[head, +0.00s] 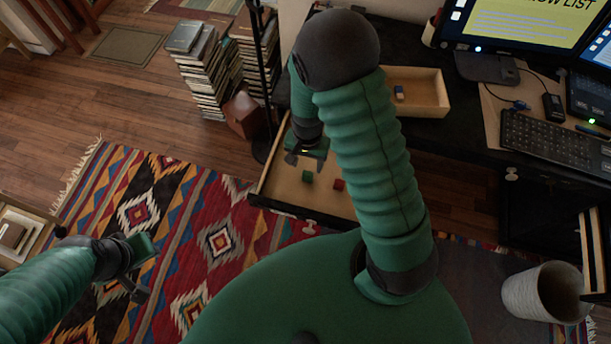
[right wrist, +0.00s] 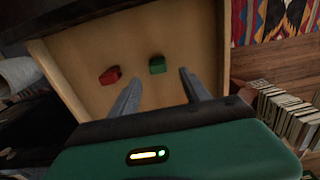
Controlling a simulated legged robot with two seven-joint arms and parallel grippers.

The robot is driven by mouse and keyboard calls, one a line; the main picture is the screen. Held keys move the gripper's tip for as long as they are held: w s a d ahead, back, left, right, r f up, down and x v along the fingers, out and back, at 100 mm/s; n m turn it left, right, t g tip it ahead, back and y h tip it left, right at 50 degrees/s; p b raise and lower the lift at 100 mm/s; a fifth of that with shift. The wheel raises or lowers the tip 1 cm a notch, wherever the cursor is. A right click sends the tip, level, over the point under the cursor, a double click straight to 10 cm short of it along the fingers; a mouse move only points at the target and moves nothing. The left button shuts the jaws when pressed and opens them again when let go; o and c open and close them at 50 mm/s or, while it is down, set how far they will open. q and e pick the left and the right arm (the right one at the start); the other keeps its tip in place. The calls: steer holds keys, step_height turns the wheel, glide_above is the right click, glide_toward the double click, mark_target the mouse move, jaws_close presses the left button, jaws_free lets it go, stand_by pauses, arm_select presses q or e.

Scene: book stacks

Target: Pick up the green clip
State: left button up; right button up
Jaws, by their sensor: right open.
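The green clip (head: 307,176) lies on the floor of an open wooden drawer (head: 283,190). A red clip (head: 338,185) lies to its right in the head view. In the right wrist view the green clip (right wrist: 157,65) lies beyond the fingertips, nearer the right finger, and the red clip (right wrist: 110,76) lies to its left. My right gripper (right wrist: 160,76) is open and empty, pointing down into the drawer. In the head view it (head: 292,158) hangs above the drawer's left part, partly hidden by its own wrist. My left gripper (head: 140,284) is over the rug; its jaws are unclear.
The black desk (head: 455,135) overhangs the drawer's back and holds a wooden tray (head: 425,112), a keyboard and monitors. A dark stand pole (head: 262,75) and book stacks (head: 205,75) stand left of the drawer. A bin (head: 520,297) stands at lower right.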

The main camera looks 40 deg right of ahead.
mark_target(309, 172)
steer(key=f, duration=0.1)
steer(key=d+f, duration=0.1)
steer(key=shift+w+d+f, duration=0.1)
steer(key=shift+f, duration=0.3)
steer(key=f, duration=0.2)
steer(key=f+b, duration=0.1)
steer(key=f, duration=0.1)
steer(key=shift+s+a, duration=0.3)
steer(key=shift+a, duration=0.1)
steer(key=shift+a+f, duration=0.25)
steer(key=shift+w+a, duration=0.15)
steer(key=shift+d, duration=0.45)
steer(key=c, duration=0.9)
steer(key=shift+a, duration=0.1)
jaws_close()
arm_select(q)
steer(key=shift+w+d+f, duration=0.1)
steer(key=shift+d+f, duration=0.25)
steer(key=shift+f, duration=0.25)
arm_select(e)
steer(key=shift+a, duration=0.15)
